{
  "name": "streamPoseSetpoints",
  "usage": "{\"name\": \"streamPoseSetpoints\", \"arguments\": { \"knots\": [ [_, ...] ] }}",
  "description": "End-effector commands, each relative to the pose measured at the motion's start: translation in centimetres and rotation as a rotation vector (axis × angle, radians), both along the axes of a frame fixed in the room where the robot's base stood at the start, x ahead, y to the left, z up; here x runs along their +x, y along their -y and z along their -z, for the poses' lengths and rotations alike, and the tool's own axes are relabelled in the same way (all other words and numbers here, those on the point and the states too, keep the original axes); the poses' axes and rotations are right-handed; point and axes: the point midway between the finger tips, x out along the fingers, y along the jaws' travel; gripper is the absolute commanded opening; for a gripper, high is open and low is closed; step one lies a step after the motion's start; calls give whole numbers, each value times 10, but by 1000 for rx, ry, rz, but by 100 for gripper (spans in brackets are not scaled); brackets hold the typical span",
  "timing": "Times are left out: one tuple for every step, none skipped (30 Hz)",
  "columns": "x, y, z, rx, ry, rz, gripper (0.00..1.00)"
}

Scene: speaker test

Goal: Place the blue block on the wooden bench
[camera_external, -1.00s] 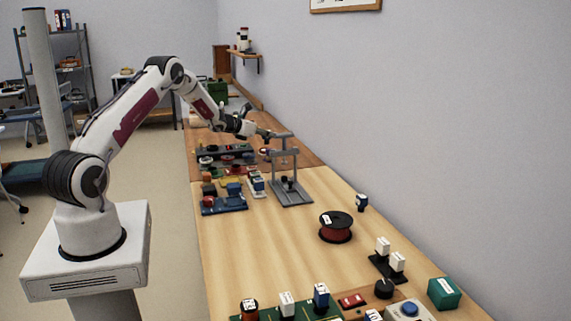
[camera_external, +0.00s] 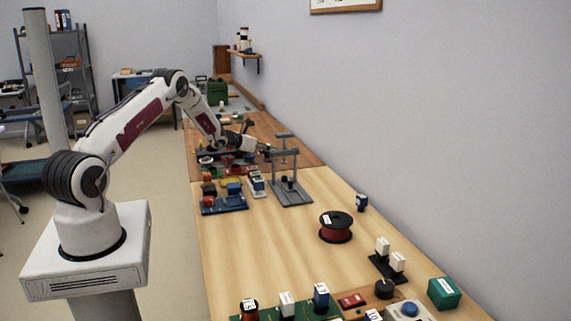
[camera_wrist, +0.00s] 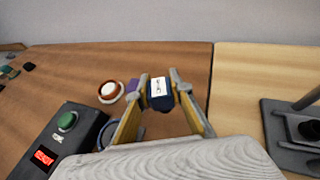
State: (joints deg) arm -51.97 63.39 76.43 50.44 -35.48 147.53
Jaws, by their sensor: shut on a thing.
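My gripper (camera_wrist: 160,88) is shut on a dark blue block (camera_wrist: 161,103) with a white label on its upper face. The block sits between the two fingertips in the wrist view. In the external view my gripper (camera_external: 266,149) is low over the bench, just left of the grey stand, and the held block cannot be made out there. The wooden bench (camera_external: 265,235) has a light near section and a darker brown far section. In the wrist view the block appears over the brown section (camera_wrist: 185,60), left of the seam. Whether it touches the wood cannot be told.
A grey stand (camera_external: 291,192) stands close to the right of my gripper. A dark box with a green button (camera_wrist: 68,121) and a round white-and-red button (camera_wrist: 110,91) are to the left. A red spool (camera_external: 336,234) stands nearer, with clear wood around it.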

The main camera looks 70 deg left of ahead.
Motion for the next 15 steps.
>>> {"name": "streamPoseSetpoints", "arguments": {
  "knots": [
    [0, 0, 0, 0, 1, 0, 0],
    [0, 0, -1, 0, 1, 0, 0],
    [0, 0, -1, 0, 1, 0, 0],
    [0, 0, -1, 0, 1, 0, 0],
    [0, 0, -1, 0, 1, 0, 0],
    [0, 0, 0, 0, 0, 0, 0],
    [0, 0, 1, 0, 0, 0, 0],
    [0, 0, 2, 0, 0, 0, 0],
    [0, 0, 4, 0, 0, 0, 0],
    [0, 0, 6, 0, 0, 1, 0],
    [0, 0, 8, 0, 0, 1, 0],
    [0, 0, 12, -1, -1, 1, 0],
    [0, 1, 16, -2, 0, 1, 0],
    [0, 1, 19, -2, 0, 1, 0],
    [0, 0, 22, -2, 0, 1, 0]
  ]
}}
